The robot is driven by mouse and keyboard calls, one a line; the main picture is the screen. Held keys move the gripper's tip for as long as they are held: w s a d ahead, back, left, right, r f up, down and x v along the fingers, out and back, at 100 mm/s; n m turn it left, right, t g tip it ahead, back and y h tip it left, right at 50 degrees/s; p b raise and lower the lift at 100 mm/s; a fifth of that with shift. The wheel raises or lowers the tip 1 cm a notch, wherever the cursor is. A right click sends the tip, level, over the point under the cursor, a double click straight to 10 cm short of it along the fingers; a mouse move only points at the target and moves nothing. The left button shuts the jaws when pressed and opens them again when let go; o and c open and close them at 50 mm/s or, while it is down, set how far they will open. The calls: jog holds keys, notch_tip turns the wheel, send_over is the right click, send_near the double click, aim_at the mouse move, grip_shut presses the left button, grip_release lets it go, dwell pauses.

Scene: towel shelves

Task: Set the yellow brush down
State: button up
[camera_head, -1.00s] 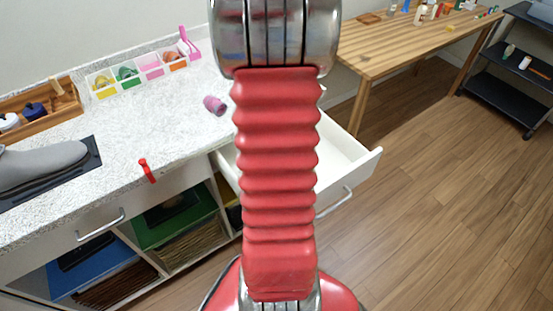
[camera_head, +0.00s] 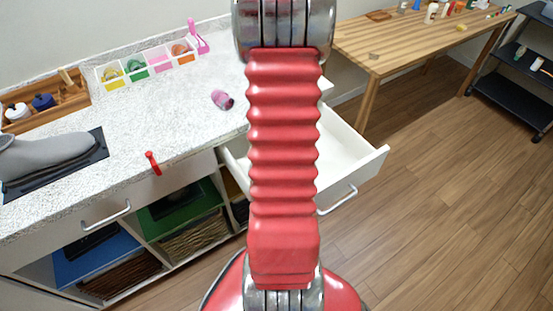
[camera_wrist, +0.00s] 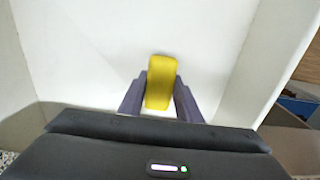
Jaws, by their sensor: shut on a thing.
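The yellow brush (camera_wrist: 161,82) shows in the wrist view as a yellow block between the two fingers of my gripper (camera_wrist: 160,98). The gripper is shut on it. White drawer surfaces lie beyond and around the brush; I cannot tell whether it touches them. In the head view my arm hides the gripper and brush. The open white drawer (camera_head: 352,160) sticks out under the counter, right of my arm.
The speckled counter (camera_head: 190,135) holds a red clip (camera_head: 152,162), a purple roll (camera_head: 222,99), a divided tray (camera_head: 150,65), a wooden box (camera_head: 72,97) and a grey shape (camera_head: 45,155). A wooden table (camera_head: 400,45) and dark cart (camera_head: 505,92) stand right. Floor (camera_head: 450,220) is clear.

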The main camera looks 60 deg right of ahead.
jog(key=shift+f, duration=0.8)
jog(key=shift+f, duration=0.1)
jog(key=o, duration=0.9)
jog(key=shift+o, duration=0.2)
notch_tip(320, 180, up, 11)
jog(key=shift+f, duration=0.1)
jog(key=shift+r, duration=0.7)
